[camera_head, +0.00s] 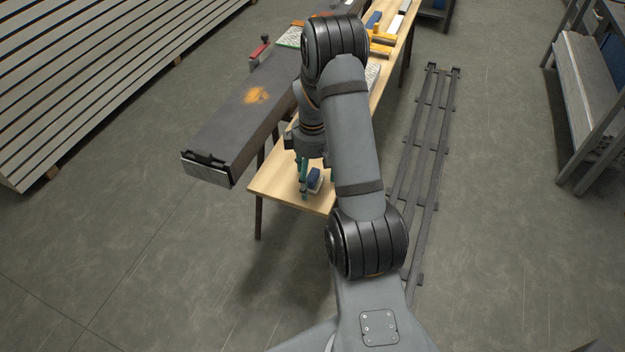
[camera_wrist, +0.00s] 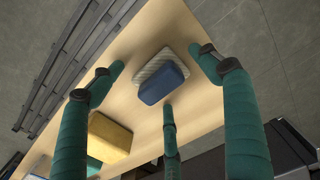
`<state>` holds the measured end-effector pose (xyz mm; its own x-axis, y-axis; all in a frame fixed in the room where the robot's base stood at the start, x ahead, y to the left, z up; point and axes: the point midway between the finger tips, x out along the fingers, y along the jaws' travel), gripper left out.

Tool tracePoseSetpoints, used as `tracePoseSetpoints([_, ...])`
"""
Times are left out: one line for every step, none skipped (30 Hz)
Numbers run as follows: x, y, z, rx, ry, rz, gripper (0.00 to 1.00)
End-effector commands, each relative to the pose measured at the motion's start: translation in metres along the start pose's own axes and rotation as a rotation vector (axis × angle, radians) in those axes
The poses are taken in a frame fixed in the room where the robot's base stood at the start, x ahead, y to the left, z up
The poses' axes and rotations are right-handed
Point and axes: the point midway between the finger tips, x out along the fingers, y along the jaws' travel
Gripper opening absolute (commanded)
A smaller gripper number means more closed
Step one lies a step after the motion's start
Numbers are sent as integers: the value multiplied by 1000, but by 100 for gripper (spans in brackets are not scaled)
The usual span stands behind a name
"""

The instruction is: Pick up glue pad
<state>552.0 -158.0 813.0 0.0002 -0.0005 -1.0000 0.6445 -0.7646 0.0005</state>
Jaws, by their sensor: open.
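A blue block on a pale, ridged pad, which looks like the glue pad (camera_wrist: 163,82), lies on the wooden table (camera_wrist: 205,105). In the head view the blue-and-pale pad (camera_head: 314,179) is near the table's near end, partly hidden by my arm. My gripper (camera_wrist: 160,74) has slim teal fingers. They are spread open and empty around the pad in the wrist view, with no visible contact. In the head view my gripper (camera_head: 304,185) points down just above the table beside the pad.
A yellow block (camera_wrist: 110,138) lies on the table near the pad. A long dark beam (camera_head: 240,115) runs along the table's left side. A dark slatted rack (camera_head: 425,150) lies to the right. Other tools and items sit at the table's far end.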

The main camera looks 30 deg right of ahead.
Motion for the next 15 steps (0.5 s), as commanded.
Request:
tracePoseSetpoints([0, 0, 0, 0, 0, 0, 77])
tracePoseSetpoints([0, 0, 0, 0, 0, 0, 75])
tracePoseSetpoints([0, 0, 0, 0, 0, 0, 73])
tracePoseSetpoints([0, 0, 0, 0, 0, 0, 71])
tracePoseSetpoints([0, 0, 0, 0, 0, 0, 70])
tracePoseSetpoints([0, 0, 0, 0, 0, 0, 67])
tracePoseSetpoints([0, 0, 0, 0, 0, 0, 65])
tracePoseSetpoints([0, 0, 0, 0, 0, 0, 64])
tracePoseSetpoints([0, 0, 0, 0, 0, 0, 61])
tracePoseSetpoints([0, 0, 0, 0, 0, 0, 60])
tracePoseSetpoints([0, 0, 0, 0, 0, 0, 58])
tracePoseSetpoints([0, 0, 0, 0, 0, 0, 56])
tracePoseSetpoints([0, 0, 0, 0, 0, 0, 54])
tracePoseSetpoints([0, 0, 0, 0, 0, 0, 52])
tracePoseSetpoints([0, 0, 0, 0, 0, 0, 50])
